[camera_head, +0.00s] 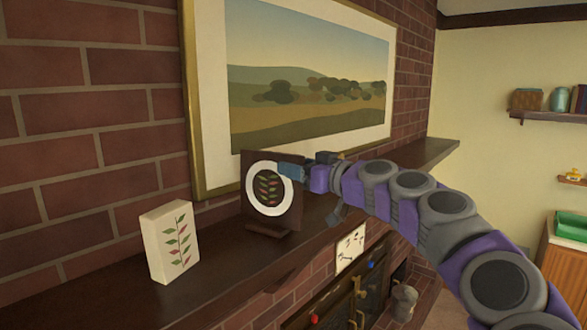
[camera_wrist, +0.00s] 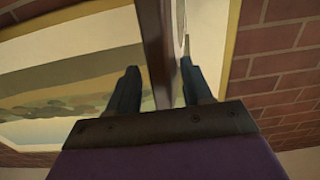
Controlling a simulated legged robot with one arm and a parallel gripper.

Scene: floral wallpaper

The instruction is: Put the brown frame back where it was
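The brown frame (camera_head: 284,218) is upright at the mantel shelf, with a white disc and red and green leaves on its face. Whether its base rests on the shelf or is just above it is hard to tell. My gripper (camera_head: 296,169) is at its upper right edge, with one finger in front of the face. In the wrist view, the brown frame (camera_wrist: 155,45) passes edge-on between the two fingers of my gripper (camera_wrist: 158,88). The fingers are close to both sides; I cannot tell whether they press on it.
A cream block with a leaf pattern (camera_head: 171,243) stands on the dark mantel shelf (camera_head: 225,262) to the left. A large landscape painting (camera_head: 310,90) hangs close behind on the brick wall. The shelf between block and frame is clear. A fireplace (camera_head: 345,305) lies below.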

